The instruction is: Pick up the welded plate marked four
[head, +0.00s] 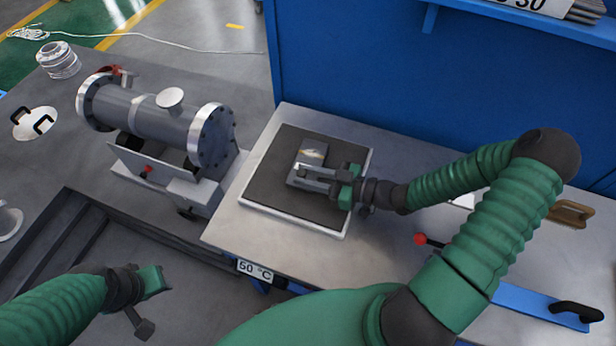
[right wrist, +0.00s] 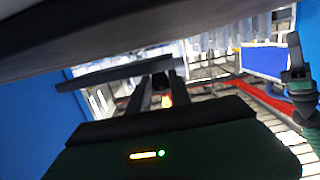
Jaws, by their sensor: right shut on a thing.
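A small grey welded plate (head: 313,151) with a pale and yellowish mark is over the dark mat of a tray (head: 270,190) on the metal table. I cannot read a number on it. My right gripper (head: 305,178) reaches in from the right and is shut on this plate. Its fingers cover the plate's near part. I cannot tell whether the plate touches the mat. In the right wrist view, the dark fingers (right wrist: 165,90) show, and the plate is not clear. My left gripper (head: 150,300) is at lower left, away from the plate; its fingers are unclear.
A flanged grey shell (head: 155,118) on a stand is left of the tray. A red-knobbed lever (head: 421,239) and a brown handle (head: 570,212) are to the right. A blue wall (head: 370,70) stands behind. A "50 °C" label (head: 255,269) marks the front edge.

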